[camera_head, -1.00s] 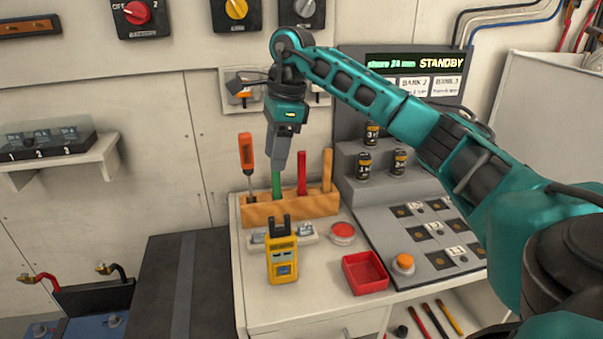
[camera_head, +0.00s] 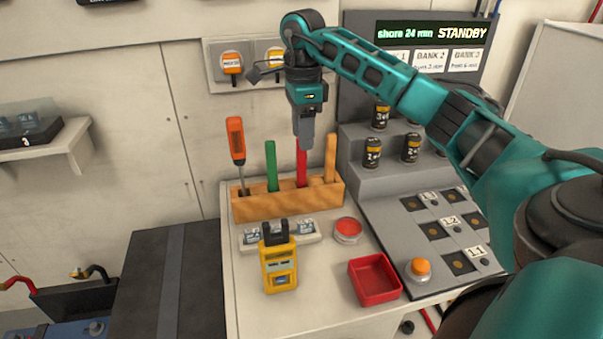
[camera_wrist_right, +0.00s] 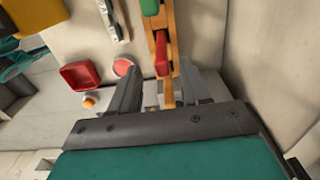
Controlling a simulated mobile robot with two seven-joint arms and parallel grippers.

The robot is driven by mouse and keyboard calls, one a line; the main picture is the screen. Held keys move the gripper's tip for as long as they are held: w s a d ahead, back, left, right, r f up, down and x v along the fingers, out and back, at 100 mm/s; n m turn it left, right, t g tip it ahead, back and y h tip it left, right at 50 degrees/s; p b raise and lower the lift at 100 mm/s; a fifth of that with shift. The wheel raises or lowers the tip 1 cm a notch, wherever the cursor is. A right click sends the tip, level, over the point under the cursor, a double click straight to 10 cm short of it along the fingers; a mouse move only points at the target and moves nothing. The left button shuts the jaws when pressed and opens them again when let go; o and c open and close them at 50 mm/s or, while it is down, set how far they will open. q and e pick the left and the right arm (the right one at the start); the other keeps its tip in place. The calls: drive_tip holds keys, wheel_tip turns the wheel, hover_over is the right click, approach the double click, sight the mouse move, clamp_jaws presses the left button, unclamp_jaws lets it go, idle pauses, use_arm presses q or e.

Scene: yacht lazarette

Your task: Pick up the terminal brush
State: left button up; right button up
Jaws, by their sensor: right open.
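A wooden tool rack (camera_head: 270,207) stands at the back of the white counter. It holds an orange-handled screwdriver (camera_head: 236,140), a green-handled tool (camera_head: 271,165), a red-handled tool (camera_head: 301,168) and a tan wooden-handled tool (camera_head: 331,155). Their lower ends are hidden in the rack, so I cannot tell for certain which is the terminal brush. My right gripper (camera_head: 304,140) points down over the red handle, open and empty. In the right wrist view, the red handle (camera_wrist_right: 161,55) shows between the spread fingers (camera_wrist_right: 160,92), with the green handle (camera_wrist_right: 150,7) beyond. My left gripper is out of view.
In front of the rack are a yellow meter (camera_head: 279,268), a red round tin (camera_head: 347,229) and a red tray (camera_head: 373,280). A grey panel with an orange button (camera_head: 420,267) and stepped battery shelf (camera_head: 385,178) lie right. Wall switches (camera_head: 232,63) are behind the gripper.

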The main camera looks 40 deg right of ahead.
sight(301, 155)
drive_tip(key=shift+w+f, duration=0.2)
drive_tip(key=shift+f, duration=2.85)
drive_tip(key=shift+c, duration=0.3)
clamp_jaws()
